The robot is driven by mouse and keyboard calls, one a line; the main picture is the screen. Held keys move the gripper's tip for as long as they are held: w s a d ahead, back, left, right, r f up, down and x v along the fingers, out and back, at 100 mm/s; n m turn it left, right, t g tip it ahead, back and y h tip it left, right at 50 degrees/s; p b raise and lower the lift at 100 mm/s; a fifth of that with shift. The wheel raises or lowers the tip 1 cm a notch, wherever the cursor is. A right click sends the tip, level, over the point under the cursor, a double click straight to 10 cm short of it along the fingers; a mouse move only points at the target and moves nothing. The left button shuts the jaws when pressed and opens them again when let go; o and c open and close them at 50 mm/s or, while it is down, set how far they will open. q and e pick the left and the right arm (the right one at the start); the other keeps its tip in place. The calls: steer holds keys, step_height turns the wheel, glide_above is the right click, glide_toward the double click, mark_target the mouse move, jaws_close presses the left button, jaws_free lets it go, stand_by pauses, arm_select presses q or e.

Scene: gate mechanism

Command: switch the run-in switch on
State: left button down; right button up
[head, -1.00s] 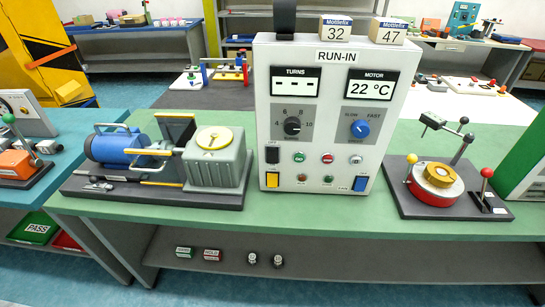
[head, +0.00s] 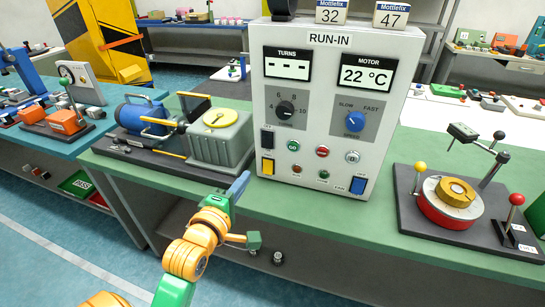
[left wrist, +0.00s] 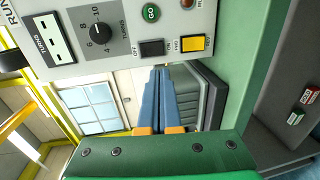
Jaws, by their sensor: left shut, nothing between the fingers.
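The RUN-IN box (head: 330,110) stands on the green bench. Its left column has a black rocker switch (head: 267,139) above a yellow switch (head: 267,167). The left wrist view shows the black switch (left wrist: 151,48), with OFF lettering beside it, and the yellow switch (left wrist: 192,43). I cannot tell which way the black rocker is pressed. My left gripper (head: 240,184) is shut and empty. It is in front of the bench edge, left of and below the switches, apart from them. Its blue fingers (left wrist: 161,72) point toward the box's edge. My right gripper is not in view.
A motor and grey gearbox unit (head: 220,140) stands close left of the box. A fixture with a red ring (head: 445,210) and ball-tipped levers stands to the right. A blue switch (head: 358,185) is at the box's lower right. The bench front strip is clear.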

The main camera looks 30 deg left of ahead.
arm_select(q)
steer(key=p, duration=0.1)
glide_toward(267, 147)
steer(key=x, duration=0.6)
steer(key=shift+w+a+r, duration=0.1)
steer(key=shift+w+a, duration=0.1)
steer(key=shift+w, duration=0.15)
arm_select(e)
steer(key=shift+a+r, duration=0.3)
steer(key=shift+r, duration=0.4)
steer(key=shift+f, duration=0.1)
